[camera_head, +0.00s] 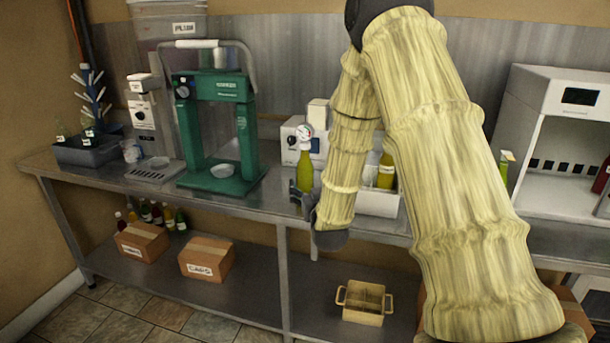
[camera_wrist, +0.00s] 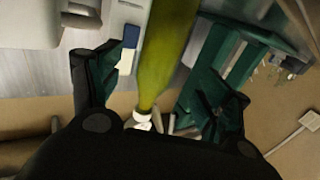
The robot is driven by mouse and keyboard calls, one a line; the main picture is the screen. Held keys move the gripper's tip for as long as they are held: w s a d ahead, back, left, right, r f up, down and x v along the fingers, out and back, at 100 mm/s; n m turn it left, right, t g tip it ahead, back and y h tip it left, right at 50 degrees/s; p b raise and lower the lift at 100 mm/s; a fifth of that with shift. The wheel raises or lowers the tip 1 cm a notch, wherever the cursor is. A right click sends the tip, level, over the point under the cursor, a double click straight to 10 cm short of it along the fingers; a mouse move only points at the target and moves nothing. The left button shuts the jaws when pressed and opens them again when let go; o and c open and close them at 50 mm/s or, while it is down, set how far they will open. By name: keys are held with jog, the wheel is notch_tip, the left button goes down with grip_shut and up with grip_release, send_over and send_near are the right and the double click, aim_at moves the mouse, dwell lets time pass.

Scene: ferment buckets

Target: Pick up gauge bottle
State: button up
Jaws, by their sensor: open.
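The gauge bottle (camera_head: 305,168) is a yellow-green bottle with a round white gauge on its top. It stands upright on the steel counter, right of the green press. In the wrist view the bottle (camera_wrist: 168,45) runs between my fingers, its narrow neck and white top pointing down the picture. My gripper (camera_head: 304,200) is at the counter's front edge, close to the bottle's lower part in the head view. In the wrist view my gripper (camera_wrist: 158,65) is open, a finger on each side of the bottle, with gaps visible. Contact cannot be seen.
The green press (camera_head: 217,130) stands left of the bottle. A white machine (camera_head: 292,138) stands behind it. A white bin (camera_head: 378,203) with another yellow bottle (camera_head: 386,172) is to the right, partly hidden by my arm. The lower shelf holds boxes (camera_head: 207,258) and a beige crate (camera_head: 363,303).

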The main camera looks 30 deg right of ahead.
aim_at(307, 183)
jog(key=shift+f+p+x, duration=0.15)
jog(key=shift+p+x, duration=0.25)
jog(key=shift+x, duration=1.3)
jog(key=shift+f+p+x, duration=0.15)
jog(key=shift+p+x, duration=0.2)
jog(key=shift+x, duration=1.35)
jog(key=shift+d, duration=0.15)
jog(key=shift+c, duration=0.2)
jog(key=c, duration=1.6)
jog(key=shift+r, duration=0.1)
